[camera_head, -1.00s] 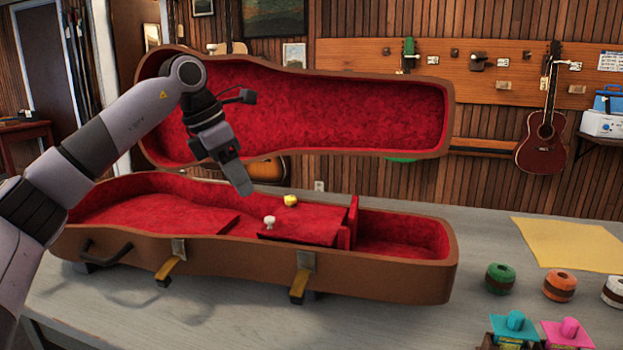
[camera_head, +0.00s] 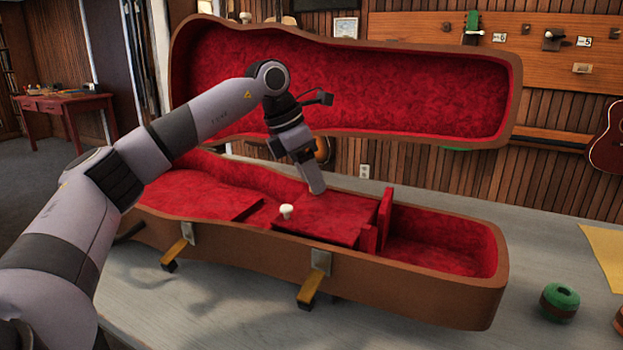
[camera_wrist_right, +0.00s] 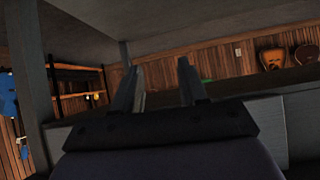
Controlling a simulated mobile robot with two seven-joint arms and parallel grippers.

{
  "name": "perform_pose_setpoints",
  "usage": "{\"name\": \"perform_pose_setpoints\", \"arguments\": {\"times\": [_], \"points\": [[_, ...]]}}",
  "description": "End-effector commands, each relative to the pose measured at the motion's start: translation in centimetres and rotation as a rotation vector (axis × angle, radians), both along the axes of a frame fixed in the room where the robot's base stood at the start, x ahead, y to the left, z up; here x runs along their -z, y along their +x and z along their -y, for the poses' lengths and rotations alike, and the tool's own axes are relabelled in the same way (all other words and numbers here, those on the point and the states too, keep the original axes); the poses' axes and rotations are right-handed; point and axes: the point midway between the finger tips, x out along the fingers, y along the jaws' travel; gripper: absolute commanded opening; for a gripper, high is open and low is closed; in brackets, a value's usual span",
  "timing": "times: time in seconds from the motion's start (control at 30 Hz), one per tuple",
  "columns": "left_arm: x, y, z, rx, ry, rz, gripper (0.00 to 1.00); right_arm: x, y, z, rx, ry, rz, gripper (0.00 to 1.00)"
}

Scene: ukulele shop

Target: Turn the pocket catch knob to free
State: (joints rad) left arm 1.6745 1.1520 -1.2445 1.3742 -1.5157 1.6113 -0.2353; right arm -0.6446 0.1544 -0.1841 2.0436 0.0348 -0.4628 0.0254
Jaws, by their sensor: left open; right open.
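The open ukulele case (camera_head: 400,282) lies on the bench, lined in red, with its lid raised. A red pocket lid (camera_head: 325,222) inside it bears a small white knob (camera_head: 287,211) near its left front corner. My left gripper (camera_head: 317,190) points down at the back of the pocket lid, right of and behind the white knob. The yellow knob seen there earlier is hidden behind its fingers; whether they touch it I cannot tell. My right gripper (camera_wrist_right: 161,82) is open and empty in the right wrist view.
A red divider (camera_head: 384,220) stands upright right of the pocket lid. Two latches, one of them (camera_head: 313,282), hang on the case's front. The raised case lid (camera_head: 400,90) is close behind my left wrist. A green spool (camera_head: 559,301) sits at right.

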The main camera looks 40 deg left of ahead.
Motion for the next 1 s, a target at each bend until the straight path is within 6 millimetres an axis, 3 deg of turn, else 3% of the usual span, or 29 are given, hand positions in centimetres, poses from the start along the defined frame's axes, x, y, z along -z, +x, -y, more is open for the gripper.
{"name": "perform_pose_setpoints", "arguments": {"times": [0.33,0.5,1.0], "points": [[0.51,0.22,0.13,0.000,0.000,0.001,0.53,-0.11,0.34,-0.01,0.000,-0.001,0.007,0.43],[0.51,0.21,0.13,0.000,0.000,0.001,0.00,-0.17,0.44,-0.01,0.000,0.000,0.010,0.43],[0.46,0.13,0.23,-0.106,0.001,-0.002,0.00,-0.84,0.46,-0.07,0.002,0.003,0.011,0.43]]}}
